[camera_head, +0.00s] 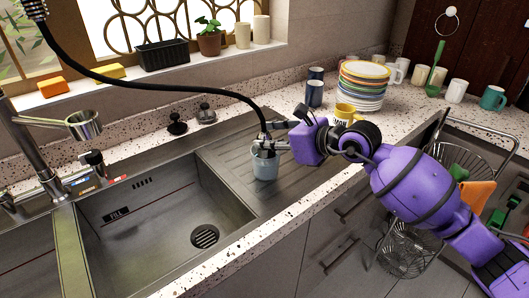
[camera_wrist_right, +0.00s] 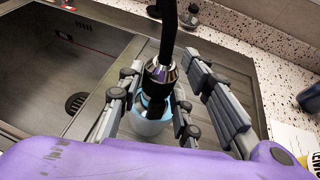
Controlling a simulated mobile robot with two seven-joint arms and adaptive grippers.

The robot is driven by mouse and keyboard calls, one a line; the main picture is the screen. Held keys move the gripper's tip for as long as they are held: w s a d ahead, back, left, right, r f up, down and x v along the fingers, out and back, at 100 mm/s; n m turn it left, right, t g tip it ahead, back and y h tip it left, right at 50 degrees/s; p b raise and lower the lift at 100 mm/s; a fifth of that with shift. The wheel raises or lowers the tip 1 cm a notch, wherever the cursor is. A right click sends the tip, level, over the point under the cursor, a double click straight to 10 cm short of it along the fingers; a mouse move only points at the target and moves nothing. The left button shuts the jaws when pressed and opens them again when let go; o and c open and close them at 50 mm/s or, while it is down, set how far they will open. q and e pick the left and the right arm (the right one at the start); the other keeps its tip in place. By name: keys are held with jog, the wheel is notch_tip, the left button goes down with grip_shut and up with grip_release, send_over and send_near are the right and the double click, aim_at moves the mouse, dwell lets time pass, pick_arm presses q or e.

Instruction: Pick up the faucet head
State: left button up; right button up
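The faucet head (camera_head: 265,137) hangs at the end of a black hose, with its lower end at the mouth of a grey-blue cup (camera_head: 265,165) on the drainboard. In the right wrist view the faucet head (camera_wrist_right: 160,74) is chrome on top and black below, upright between my right gripper's fingers (camera_wrist_right: 160,66). The fingers are apart, one on each side, with a clear gap on the right. Whether the left finger touches it is hard to tell. In the head view my right gripper (camera_head: 276,138) reaches in from the right. My left gripper is not in view.
The sink basin (camera_head: 160,218) lies left of the drainboard (camera_head: 290,180). A yellow mug (camera_head: 345,113) and a plate stack (camera_head: 362,87) stand behind my right arm. A chrome faucet (camera_head: 35,150) stands at left. The hose (camera_head: 150,83) arches across the sink.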

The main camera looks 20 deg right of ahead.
grip_shut()
jog(key=shift+r, duration=0.1)
dwell(0.3)
